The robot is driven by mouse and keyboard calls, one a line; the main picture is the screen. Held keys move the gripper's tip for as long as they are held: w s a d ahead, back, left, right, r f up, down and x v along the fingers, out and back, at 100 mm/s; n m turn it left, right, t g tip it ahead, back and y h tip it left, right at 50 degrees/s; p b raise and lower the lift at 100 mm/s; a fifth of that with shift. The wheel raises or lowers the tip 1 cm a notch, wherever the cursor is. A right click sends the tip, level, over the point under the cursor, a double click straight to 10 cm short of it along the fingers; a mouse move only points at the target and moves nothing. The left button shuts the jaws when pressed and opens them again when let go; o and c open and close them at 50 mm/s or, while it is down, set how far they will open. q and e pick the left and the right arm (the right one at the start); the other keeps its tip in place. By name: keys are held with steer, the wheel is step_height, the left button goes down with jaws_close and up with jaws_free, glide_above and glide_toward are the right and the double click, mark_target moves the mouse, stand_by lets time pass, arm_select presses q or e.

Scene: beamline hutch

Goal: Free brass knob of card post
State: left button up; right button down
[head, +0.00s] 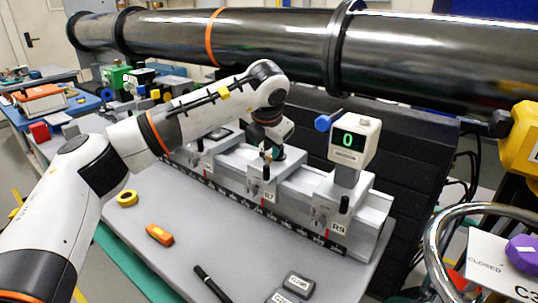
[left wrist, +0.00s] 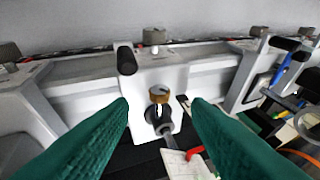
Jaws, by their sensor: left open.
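My left gripper (head: 270,150) is over the middle carriage (head: 285,175) of the rail, labelled R7. In the left wrist view its two green fingers (left wrist: 160,105) are open and apart. Between and beyond their tips is a small brass-coloured knob (left wrist: 158,93) on a white block (left wrist: 160,75). A gap shows on both sides of the knob, so the fingers seem not to touch it. A dark screw or clamp part and a white card with a red edge (left wrist: 190,162) show below it. I cannot make out the card post clearly. My right gripper is out of view.
A black handle (left wrist: 127,60) stands left of the knob. The R9 carriage with a display reading 0 (head: 348,141) stands to the right. A large black pipe (head: 270,40) runs behind. An orange item (head: 159,235) and a black pen (head: 212,284) lie on the grey table.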

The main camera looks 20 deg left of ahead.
mark_target(267, 158)
arm_select(q)
steer(key=x, duration=0.4)
steer(key=shift+f, duration=0.15)
steer(key=shift+w+a+f, duration=0.1)
steer(key=shift+w+f, duration=0.25)
steer(key=shift+f, duration=0.15)
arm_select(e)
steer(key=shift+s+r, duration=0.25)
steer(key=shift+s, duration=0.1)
arm_select(q)
jaws_close()
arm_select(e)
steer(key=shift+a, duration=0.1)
